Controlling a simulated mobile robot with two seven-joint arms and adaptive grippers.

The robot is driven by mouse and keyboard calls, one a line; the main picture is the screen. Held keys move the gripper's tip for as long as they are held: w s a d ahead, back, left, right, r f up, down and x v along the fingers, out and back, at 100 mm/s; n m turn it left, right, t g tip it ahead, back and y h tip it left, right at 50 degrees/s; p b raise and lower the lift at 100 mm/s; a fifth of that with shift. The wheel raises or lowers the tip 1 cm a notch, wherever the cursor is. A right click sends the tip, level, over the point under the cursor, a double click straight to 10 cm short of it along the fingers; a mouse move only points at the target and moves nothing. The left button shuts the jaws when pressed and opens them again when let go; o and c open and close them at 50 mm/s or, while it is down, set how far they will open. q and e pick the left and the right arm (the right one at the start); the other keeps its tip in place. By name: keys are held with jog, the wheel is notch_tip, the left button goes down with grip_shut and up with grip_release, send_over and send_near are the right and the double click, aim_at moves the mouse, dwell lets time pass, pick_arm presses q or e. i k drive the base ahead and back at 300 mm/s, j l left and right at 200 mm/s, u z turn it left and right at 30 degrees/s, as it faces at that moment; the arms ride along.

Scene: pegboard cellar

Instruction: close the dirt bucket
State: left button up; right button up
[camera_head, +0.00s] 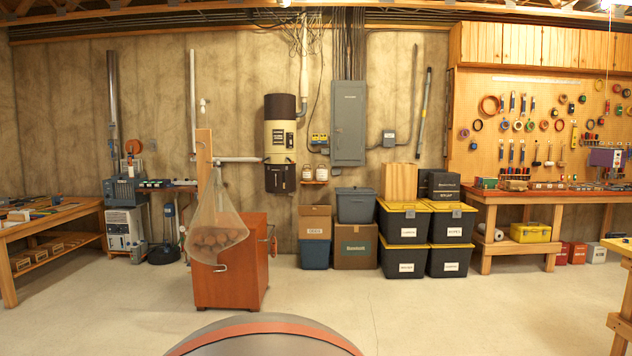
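A cylindrical unit with a dark brown top and beige body (280,135) is mounted on the far concrete wall, left of the grey electrical panel. At its lower end is a dark bucket-like part (280,178), which looks like the dirt bucket. It is small in the picture, and I cannot tell how far open it is or whether a gap separates it from the body. Neither of my grippers is in view.
A reddish-brown cabinet (254,270) with a hanging net bag (216,225) stands on the floor left of the unit. Boxes (355,246) and yellow-lidded totes (404,222) line the wall to the right. A workbench (530,197) is farther right. The floor (440,315) in the middle is clear.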

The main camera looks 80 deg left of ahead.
aim_at(279, 179)
jog(key=u, duration=2.85)
jog(key=z, duration=0.3)
jog(key=i, duration=7.25)
